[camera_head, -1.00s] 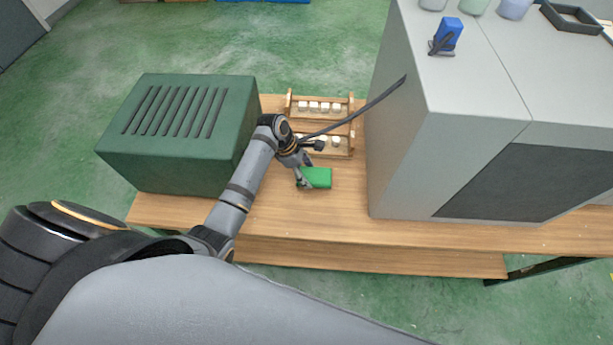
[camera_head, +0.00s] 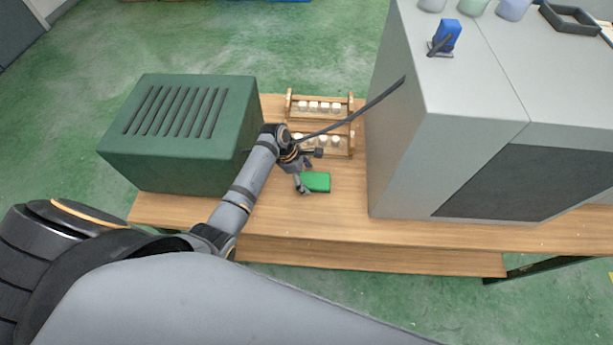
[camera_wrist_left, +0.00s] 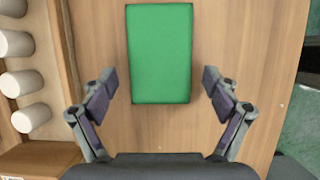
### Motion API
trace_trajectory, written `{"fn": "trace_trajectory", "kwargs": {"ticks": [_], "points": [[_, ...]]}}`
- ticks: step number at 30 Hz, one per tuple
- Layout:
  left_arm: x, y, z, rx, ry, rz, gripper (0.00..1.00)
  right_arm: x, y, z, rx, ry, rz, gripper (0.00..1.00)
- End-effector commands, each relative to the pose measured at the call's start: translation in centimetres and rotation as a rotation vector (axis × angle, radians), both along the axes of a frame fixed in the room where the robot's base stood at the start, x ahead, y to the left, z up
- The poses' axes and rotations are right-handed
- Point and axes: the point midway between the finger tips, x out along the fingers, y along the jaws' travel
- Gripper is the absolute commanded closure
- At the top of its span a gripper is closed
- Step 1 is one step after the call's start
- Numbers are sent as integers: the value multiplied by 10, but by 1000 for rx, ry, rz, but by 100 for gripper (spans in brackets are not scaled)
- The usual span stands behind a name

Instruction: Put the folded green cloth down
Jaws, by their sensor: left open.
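The folded green cloth (camera_head: 317,182) lies flat on the wooden table, between the dark green box and the grey cabinet. In the left wrist view the cloth (camera_wrist_left: 160,53) is a neat green rectangle on bare wood. My left gripper (camera_head: 302,185) is at the cloth's left end in the head view. In the left wrist view my left gripper (camera_wrist_left: 158,88) is open, with one finger on each side of the cloth's near end and a visible gap to each finger. My right gripper is not in view.
A dark green vented box (camera_head: 180,130) stands left on the table (camera_head: 340,225). A wooden rack (camera_head: 351,125) with white containers stands behind the cloth. A large grey cabinet (camera_head: 405,150) stands right, and a dark cable runs from it. The table in front of the cloth is clear.

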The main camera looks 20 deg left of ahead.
Motion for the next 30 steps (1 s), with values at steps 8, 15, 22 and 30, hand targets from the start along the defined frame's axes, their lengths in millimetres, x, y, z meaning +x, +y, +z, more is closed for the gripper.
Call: {"fn": "trace_trajectory", "kwargs": {"ticks": [8, 15, 22, 30], "points": [[-2, 11, 27, 2, -4, 0, 12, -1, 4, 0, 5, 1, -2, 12], [-8, 33, 81, 3, -4, 1, 12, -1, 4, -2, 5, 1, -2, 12], [-12, 43, 110, 1, -1, 0, 12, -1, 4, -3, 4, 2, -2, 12], [-13, 44, 114, 0, 0, 0, 12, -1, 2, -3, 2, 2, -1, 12]]}}
